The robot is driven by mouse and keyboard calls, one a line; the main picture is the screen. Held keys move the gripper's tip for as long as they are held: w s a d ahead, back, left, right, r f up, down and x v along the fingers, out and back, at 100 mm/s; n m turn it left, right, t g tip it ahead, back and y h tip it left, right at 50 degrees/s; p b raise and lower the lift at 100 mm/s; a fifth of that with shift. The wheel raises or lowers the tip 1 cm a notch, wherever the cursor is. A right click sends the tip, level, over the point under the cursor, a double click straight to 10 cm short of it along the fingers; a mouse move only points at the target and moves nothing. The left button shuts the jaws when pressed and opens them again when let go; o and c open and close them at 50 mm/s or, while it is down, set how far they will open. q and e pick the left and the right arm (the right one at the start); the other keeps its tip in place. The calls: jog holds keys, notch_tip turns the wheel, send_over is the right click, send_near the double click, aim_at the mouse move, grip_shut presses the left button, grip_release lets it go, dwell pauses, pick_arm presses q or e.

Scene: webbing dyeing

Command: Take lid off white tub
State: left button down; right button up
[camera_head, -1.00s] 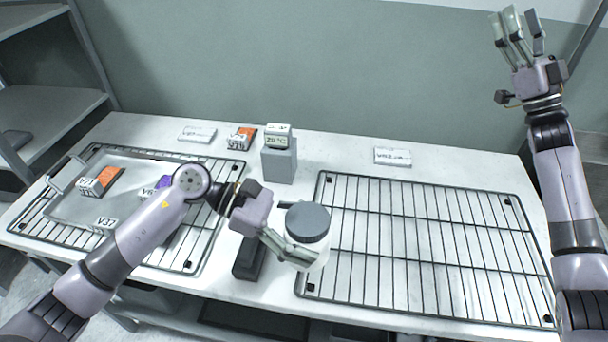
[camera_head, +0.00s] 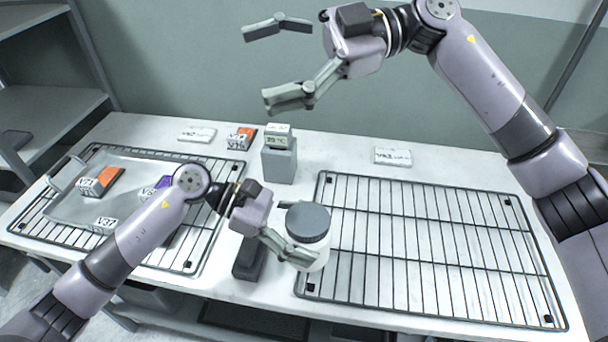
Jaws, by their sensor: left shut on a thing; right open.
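The white tub (camera_head: 319,261) stands near the front middle of the table, at the left edge of the right-hand wire rack. Its grey round lid (camera_head: 308,222) is on top. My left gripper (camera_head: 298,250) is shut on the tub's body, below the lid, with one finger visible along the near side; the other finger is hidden. My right gripper (camera_head: 258,66) is open and empty, high up in the picture, above and behind the tub, with its fingers spread and pointing left.
The right wire rack (camera_head: 430,240) is empty. The left rack holds a metal tray (camera_head: 70,207) with labelled orange and purple blocks. A grey stand with a small display (camera_head: 279,160) is behind the tub. White label cards (camera_head: 393,156) lie along the back.

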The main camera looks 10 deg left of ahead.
jog(key=s+a+f+t+h, duration=0.1)
jog(key=s+a+f+h, duration=0.1)
jog(key=s+f+h, duration=0.4)
jog(key=m+t+h, duration=0.1)
jog(key=t+h, duration=0.4)
jog(key=h, duration=0.4)
send_over(304, 217)
jog(key=f, duration=1)
jog(key=shift+s+a, duration=0.15)
jog(key=shift+a, duration=0.05)
jog(key=shift+d+f+m+t, duration=0.2)
jog(key=shift+m+t, duration=0.1)
notch_tip(304, 217, down, 8)
jog(key=shift+r, duration=0.2)
